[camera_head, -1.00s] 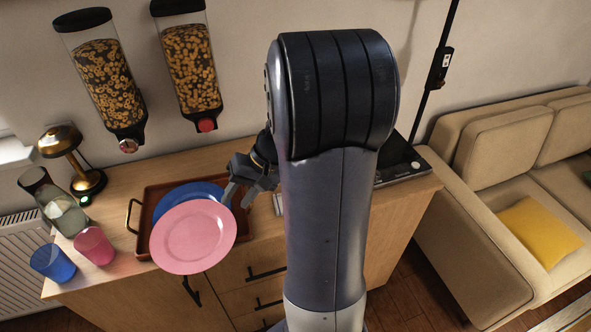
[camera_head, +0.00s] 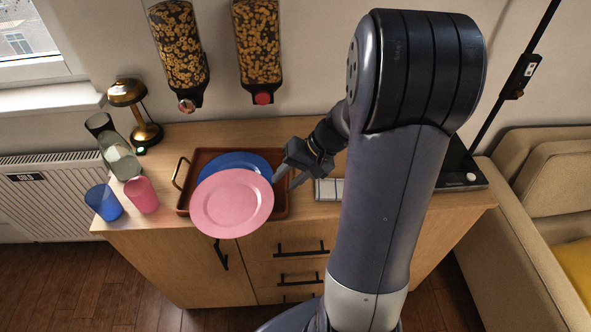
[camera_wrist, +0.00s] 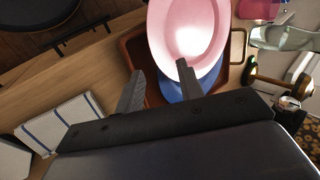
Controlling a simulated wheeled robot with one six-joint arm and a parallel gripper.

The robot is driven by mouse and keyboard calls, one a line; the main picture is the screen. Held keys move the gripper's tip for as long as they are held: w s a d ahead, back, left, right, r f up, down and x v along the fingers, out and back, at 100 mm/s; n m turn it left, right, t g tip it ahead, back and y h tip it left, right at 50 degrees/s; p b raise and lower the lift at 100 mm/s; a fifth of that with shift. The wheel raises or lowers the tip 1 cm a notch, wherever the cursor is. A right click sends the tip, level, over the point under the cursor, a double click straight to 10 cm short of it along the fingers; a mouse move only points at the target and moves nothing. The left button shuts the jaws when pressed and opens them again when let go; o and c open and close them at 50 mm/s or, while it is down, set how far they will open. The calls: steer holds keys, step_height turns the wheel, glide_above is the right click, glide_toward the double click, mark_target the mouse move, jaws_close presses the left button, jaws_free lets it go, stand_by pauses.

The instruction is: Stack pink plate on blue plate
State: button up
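The pink plate (camera_head: 232,203) overlaps the front of the blue plate (camera_head: 238,160) and reaches past the tray's front edge in the head view. It looks tilted; what supports it is hidden. The blue plate lies in the brown tray (camera_head: 281,205), mostly covered. In the wrist view the pink plate (camera_wrist: 190,35) hides most of the blue plate (camera_wrist: 178,90). My gripper (camera_head: 287,177) is at the plates' right side, fingers spread apart. In the wrist view one finger of my gripper (camera_wrist: 160,85) overlaps the plates; the other is beside them over the tray. Contact is unclear.
A blue cup (camera_head: 104,203), a pink cup (camera_head: 142,195) and a glass jar (camera_head: 120,158) stand left of the tray. Cereal dispensers (camera_head: 178,50) hang above. A striped white item (camera_head: 328,189) lies right of the tray.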

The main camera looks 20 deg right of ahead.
mark_target(267, 199)
steer(key=x, duration=0.8)
steer(key=shift+c, duration=0.4)
jaws_close()
